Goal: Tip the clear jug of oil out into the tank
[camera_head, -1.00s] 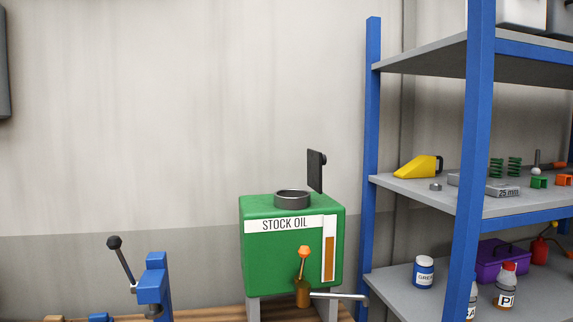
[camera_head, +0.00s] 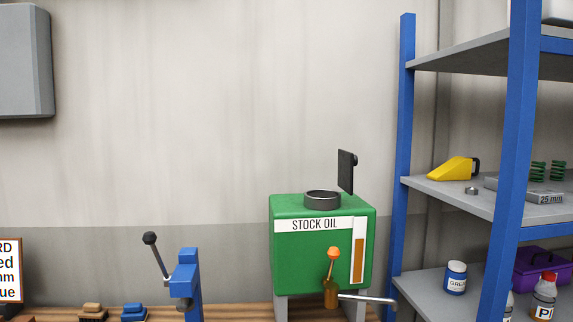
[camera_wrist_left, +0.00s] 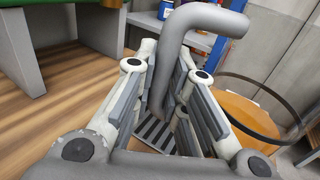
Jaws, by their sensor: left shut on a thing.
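The green tank (camera_head: 322,250) marked STOCK OIL stands on grey legs on the wooden bench. A dark round filler neck (camera_head: 322,199) sits on its top, with a dark upright flap (camera_head: 347,172) behind it. My left gripper (camera_wrist_left: 172,110) shows only in the left wrist view. It is shut on a thick grey bent handle. Beside it, orange-brown oil (camera_wrist_left: 252,112) inside a thin dark rim appears to be the clear jug (camera_wrist_left: 292,140), whose walls are hard to make out. Part of a tank leg (camera_wrist_left: 28,60) shows left of the gripper. My right gripper is not in view.
A blue-post shelf rack (camera_head: 407,150) stands at right. Above the tank is clear.

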